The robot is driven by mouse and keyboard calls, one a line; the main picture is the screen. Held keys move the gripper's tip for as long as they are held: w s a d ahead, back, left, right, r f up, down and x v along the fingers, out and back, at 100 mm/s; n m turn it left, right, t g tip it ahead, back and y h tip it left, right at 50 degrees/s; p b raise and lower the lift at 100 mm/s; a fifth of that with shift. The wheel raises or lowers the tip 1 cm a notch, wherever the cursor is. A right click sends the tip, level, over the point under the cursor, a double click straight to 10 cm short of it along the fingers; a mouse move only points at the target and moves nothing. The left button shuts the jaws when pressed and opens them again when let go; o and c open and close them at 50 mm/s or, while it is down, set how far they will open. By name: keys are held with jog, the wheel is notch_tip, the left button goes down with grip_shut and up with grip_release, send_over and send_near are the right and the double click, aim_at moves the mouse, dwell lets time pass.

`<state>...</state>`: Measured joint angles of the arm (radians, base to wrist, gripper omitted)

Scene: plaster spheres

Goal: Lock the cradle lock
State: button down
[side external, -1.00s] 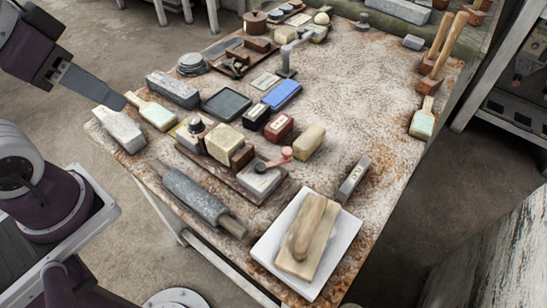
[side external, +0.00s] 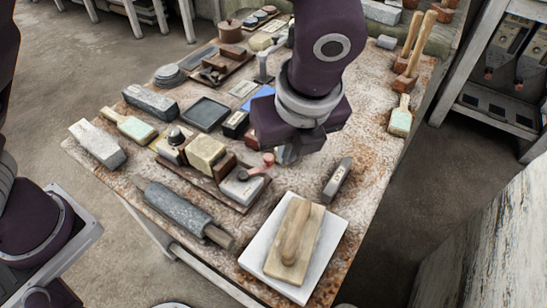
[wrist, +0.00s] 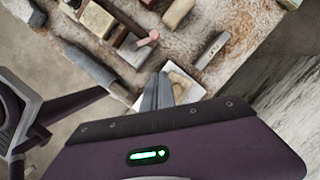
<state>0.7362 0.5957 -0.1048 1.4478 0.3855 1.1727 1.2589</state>
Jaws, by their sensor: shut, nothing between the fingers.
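A pale grey block with a dark round pivot and a pinkish-red lever sits at the front right end of a brown wooden base (side external: 215,188); I take it for the cradle lock (side external: 236,192). The red lever (side external: 263,162) points up and to the right from the pivot. In the wrist view the lever (wrist: 148,39) and the grey block (wrist: 134,53) lie beyond my fingertips. My gripper (wrist: 160,76) is shut and empty. In the side view my gripper (side external: 285,154) is just right of the lever, apart from it as far as I can tell; its wrist hides the table behind.
A cream block (side external: 205,152) and a dark knob stand on the same base. A grey roller (side external: 178,203) lies in front. A wooden float (side external: 295,238) rests on a white board (side external: 255,258) at the near edge. A small grey block (side external: 337,180) stands to the right.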

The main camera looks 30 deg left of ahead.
jog(key=shift+f, duration=0.2)
jog(key=w+a+f, duration=0.4)
jog(key=a+f, duration=0.1)
jog(key=f, duration=0.5)
jog(key=shift+w+a, duration=0.15)
jog(key=shift+w, duration=0.05)
